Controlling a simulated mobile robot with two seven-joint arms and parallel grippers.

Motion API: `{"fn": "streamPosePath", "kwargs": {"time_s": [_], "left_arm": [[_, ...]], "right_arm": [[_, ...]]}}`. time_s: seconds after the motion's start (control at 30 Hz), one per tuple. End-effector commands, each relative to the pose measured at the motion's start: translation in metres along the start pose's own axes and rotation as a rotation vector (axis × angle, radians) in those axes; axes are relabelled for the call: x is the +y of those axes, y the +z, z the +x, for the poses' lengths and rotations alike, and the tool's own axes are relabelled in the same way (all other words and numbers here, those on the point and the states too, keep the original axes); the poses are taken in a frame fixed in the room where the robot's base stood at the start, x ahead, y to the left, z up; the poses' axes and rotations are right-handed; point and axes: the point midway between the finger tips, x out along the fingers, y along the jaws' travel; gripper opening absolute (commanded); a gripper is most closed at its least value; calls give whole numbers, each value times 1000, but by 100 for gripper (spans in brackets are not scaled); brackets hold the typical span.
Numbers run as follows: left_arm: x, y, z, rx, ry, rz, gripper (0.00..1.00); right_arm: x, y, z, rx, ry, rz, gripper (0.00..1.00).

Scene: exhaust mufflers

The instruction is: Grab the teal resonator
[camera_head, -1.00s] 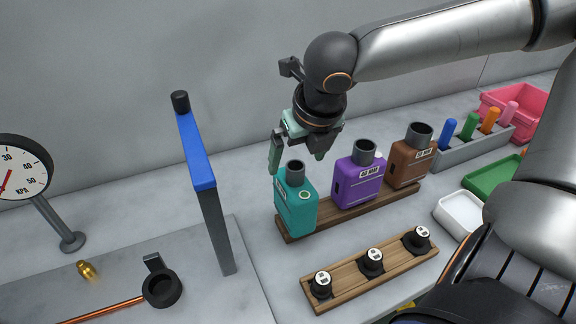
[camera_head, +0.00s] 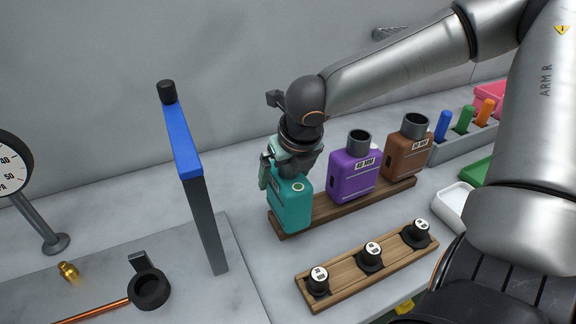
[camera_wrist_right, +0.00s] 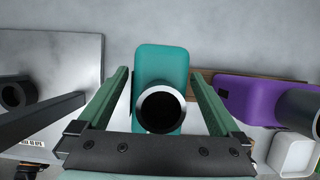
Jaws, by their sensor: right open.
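The teal resonator (camera_head: 291,207) stands upright at the left end of a wooden rack, its neck hidden by my right gripper in the head view. My right gripper (camera_head: 284,172) is at the top of the teal resonator, pointing down. In the right wrist view the gripper (camera_wrist_right: 162,95) is open, one green finger on each side of the teal resonator (camera_wrist_right: 162,62) and its dark round neck opening. A small gap shows between each finger and the body, so it does not look gripped. My left gripper is not in view.
A purple resonator (camera_head: 352,179) and a brown one (camera_head: 406,154) stand on the same rack (camera_head: 340,211). A blue-topped grey post (camera_head: 205,215) is to the left. A wooden strip (camera_head: 340,281) with black caps lies in front.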

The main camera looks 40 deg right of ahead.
Motion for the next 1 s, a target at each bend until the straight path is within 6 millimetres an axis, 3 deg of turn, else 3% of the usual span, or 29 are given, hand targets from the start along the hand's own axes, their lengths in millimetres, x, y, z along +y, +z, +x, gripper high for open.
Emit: {"fn": "streamPosePath", "kwargs": {"time_s": [0.07,0.9,1.0], "left_arm": [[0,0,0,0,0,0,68],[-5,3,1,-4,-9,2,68],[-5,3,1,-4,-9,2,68]], "right_arm": [[0,0,0,0,0,0,96],[0,0,0,1,0,1,1],[0,0,0,1,0,1,0]]}}
